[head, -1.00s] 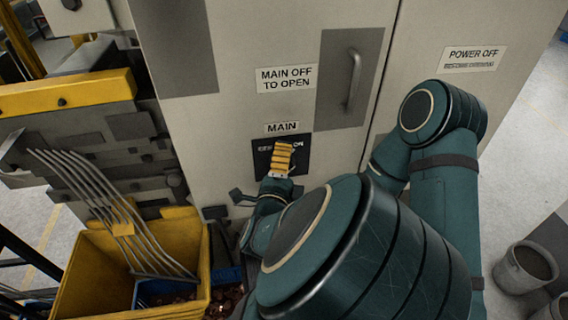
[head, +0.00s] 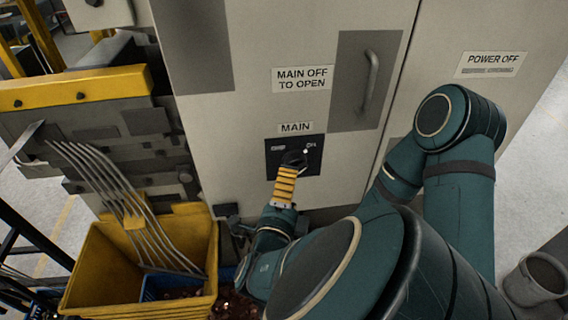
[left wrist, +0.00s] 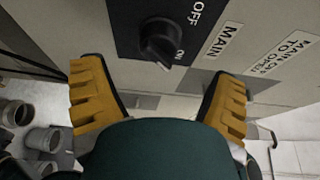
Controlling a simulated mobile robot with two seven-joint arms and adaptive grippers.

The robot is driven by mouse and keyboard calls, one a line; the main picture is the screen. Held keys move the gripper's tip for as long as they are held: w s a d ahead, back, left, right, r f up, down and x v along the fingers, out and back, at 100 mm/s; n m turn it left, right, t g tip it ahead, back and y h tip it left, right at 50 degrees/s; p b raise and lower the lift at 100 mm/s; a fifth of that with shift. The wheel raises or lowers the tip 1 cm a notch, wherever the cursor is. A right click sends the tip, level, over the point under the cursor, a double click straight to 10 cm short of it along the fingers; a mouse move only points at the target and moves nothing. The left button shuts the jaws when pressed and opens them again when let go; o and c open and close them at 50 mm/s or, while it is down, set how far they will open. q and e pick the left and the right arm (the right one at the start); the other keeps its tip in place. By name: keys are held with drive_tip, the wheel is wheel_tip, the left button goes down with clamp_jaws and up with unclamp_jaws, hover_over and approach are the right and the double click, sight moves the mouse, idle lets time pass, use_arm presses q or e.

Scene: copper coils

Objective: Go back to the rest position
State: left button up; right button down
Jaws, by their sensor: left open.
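My left gripper (head: 285,187) has yellow ribbed fingers and is in front of the grey cabinet, just below the black rotary knob (head: 293,158) on the MAIN switch plate (head: 313,168). In the left wrist view the two fingers of my left gripper (left wrist: 157,80) are spread wide with nothing between them. The knob (left wrist: 160,42) is beyond the fingertips, clear of both, and its pointer seems to be towards ON. My right gripper is not in view.
The grey cabinet (head: 245,130) has a handle (head: 370,82) and a POWER OFF label (head: 491,64). A yellow bin (head: 90,290) with bent metal bars (head: 120,205) above it stands at lower left. A grey bucket (head: 536,280) stands on the floor at right.

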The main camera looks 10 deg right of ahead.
use_arm(q)
drive_tip(key=shift+f, duration=0.1)
drive_tip(key=a+f+n+g+y+b, duration=0.25)
drive_tip(key=a+f+n, duration=0.3)
drive_tip(key=f, duration=0.55)
drive_tip(key=a+f+n+g+y+b, duration=0.1)
drive_tip(key=a+f+n+g+y, duration=0.35)
drive_tip(key=f, duration=0.65)
drive_tip(key=s+a+f+n+g+h+b, duration=0.2)
drive_tip(key=s+a+f+n+g+b, duration=0.1)
drive_tip(key=f+n, duration=0.4)
drive_tip(key=s+a+f+n+g+h+b, duration=0.2)
drive_tip(key=s+a+f+n+g, duration=0.2)
drive_tip(key=s+a+f+n, duration=0.1)
drive_tip(key=shift+s+f+n+g+b, duration=0.35)
drive_tip(key=shift+s+f+n, duration=0.2)
drive_tip(key=shift+f+n, duration=0.95)
drive_tip(key=shift+f+m, duration=0.3)
